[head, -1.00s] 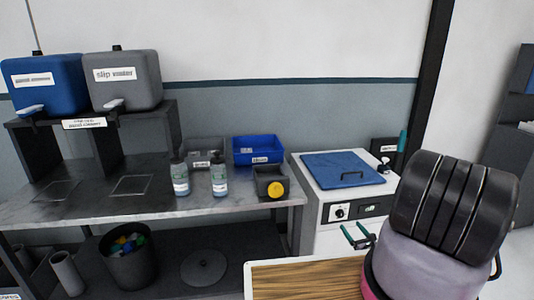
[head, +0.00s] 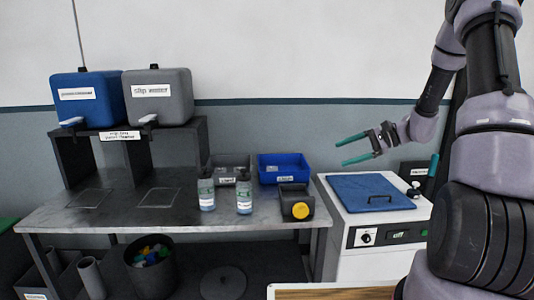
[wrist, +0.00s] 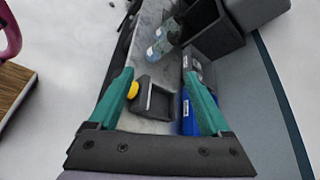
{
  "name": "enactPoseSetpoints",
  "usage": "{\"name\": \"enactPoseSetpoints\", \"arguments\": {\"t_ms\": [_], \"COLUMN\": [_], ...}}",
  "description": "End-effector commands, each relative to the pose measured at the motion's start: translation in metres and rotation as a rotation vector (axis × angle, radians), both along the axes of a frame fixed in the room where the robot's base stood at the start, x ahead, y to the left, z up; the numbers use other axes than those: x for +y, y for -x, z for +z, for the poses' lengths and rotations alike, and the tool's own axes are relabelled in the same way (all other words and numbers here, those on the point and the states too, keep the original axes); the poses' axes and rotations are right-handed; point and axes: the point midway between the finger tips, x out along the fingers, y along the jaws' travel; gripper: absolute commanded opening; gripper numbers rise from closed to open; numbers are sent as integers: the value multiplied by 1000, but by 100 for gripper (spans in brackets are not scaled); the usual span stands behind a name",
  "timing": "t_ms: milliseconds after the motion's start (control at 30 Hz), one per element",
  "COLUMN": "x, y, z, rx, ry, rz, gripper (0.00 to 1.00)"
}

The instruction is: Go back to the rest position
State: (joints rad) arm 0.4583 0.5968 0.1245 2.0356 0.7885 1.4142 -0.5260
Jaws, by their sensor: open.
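My gripper (head: 352,150) is raised in front of the wall, above the blue-lidded white machine, with its teal fingers apart and nothing between them. The wrist view also shows the open gripper (wrist: 160,95), with the bench below and beyond its fingers. My arm rises at the right of the head view and bends down and left to the gripper.
The bench (head: 120,218) holds two spray bottles (head: 206,190), a blue bin (head: 283,167), a grey bin (head: 230,168) and a dark box with a yellow disc (head: 296,205). The machine's blue lid (head: 370,192) is below my gripper. Blue (head: 88,100) and grey (head: 158,97) tanks stand left.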

Motion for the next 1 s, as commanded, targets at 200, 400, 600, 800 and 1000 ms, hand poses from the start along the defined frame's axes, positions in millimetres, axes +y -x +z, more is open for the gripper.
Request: {"name": "enactPoseSetpoints", "arguments": {"t_ms": [200,400,600,800,1000], "x": [28,39,39,31,20], "y": [56,111,165,216,252], "z": [67,114,153,185,205], "rx": [-98,-212,-355,-526,-676], "ry": [267,508,737,944,1086], "rz": [163,260,313,320,295], "gripper": [82,82,82,82,82]}}
